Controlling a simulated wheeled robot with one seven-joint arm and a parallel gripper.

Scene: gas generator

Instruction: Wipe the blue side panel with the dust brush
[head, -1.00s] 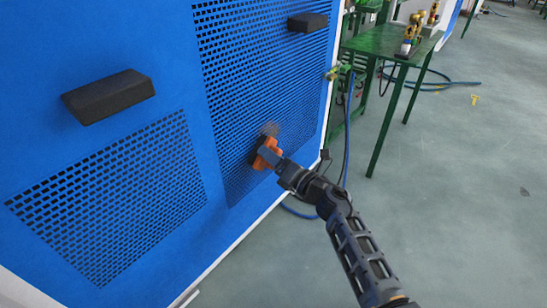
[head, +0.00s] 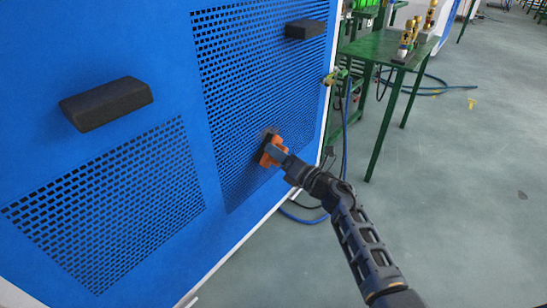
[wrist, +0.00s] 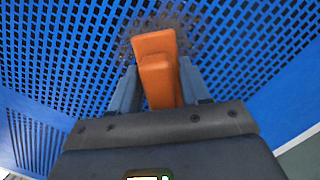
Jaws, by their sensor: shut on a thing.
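The blue side panel (head: 185,62) fills the left of the head view, upright, with perforated grilles and black handles. My gripper (head: 280,154) is shut on the orange dust brush (head: 270,157), at the lower part of the right-hand grille. In the wrist view the brush (wrist: 157,65) stands between the two fingers of my gripper (wrist: 156,88). Its far end is at the perforated panel (wrist: 70,50), and a brownish dust patch (wrist: 180,22) shows around that end. The bristles are mostly hidden, so I cannot tell if they touch.
A green metal table (head: 385,48) with brass fittings (head: 408,38) stands at the right of the panel. Blue hoses (head: 345,135) hang and lie near the panel's right edge. Two black handles (head: 106,103) stick out from the panel.

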